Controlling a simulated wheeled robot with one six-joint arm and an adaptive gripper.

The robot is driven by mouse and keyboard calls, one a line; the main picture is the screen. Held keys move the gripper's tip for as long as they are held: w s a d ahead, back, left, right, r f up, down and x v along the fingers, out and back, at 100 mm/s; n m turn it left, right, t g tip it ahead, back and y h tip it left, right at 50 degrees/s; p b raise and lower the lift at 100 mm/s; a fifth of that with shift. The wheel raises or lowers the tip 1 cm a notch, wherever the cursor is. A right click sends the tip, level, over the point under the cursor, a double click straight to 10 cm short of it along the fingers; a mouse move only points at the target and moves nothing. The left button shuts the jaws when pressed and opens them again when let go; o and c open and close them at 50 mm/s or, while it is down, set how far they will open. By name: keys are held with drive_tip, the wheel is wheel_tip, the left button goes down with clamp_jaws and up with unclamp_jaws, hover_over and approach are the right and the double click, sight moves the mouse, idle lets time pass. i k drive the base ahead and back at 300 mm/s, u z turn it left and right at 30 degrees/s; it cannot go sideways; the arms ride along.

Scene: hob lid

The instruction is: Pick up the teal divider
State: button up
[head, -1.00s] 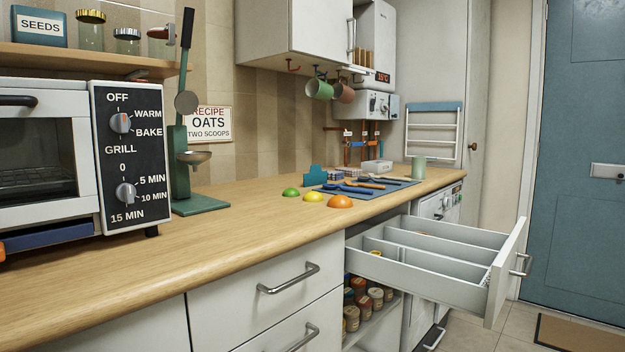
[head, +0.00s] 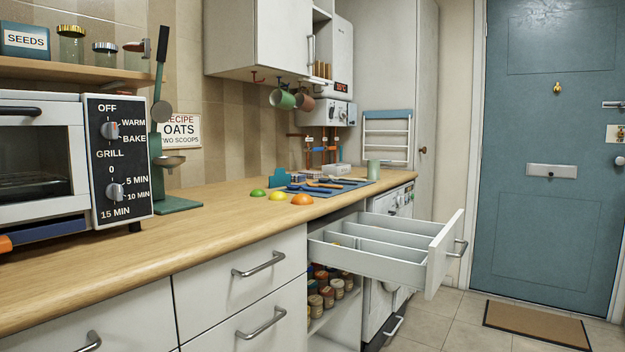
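A teal piece that looks like the divider (head: 284,180) stands on the wooden worktop (head: 120,247), behind the coloured half-round things and at the left end of a blue mat (head: 328,190). It is small in the picture and its lower part is partly hidden. My gripper is not in view.
An open, divided drawer (head: 372,261) juts out into the floor space below the mat. Green, yellow and orange (head: 302,199) half-rounds sit in front of the divider. A toaster oven (head: 118,160) fills the left.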

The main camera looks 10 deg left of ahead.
sight(280, 178)
drive_tip(key=i, duration=0.9)
drive_tip(key=u, duration=0.55)
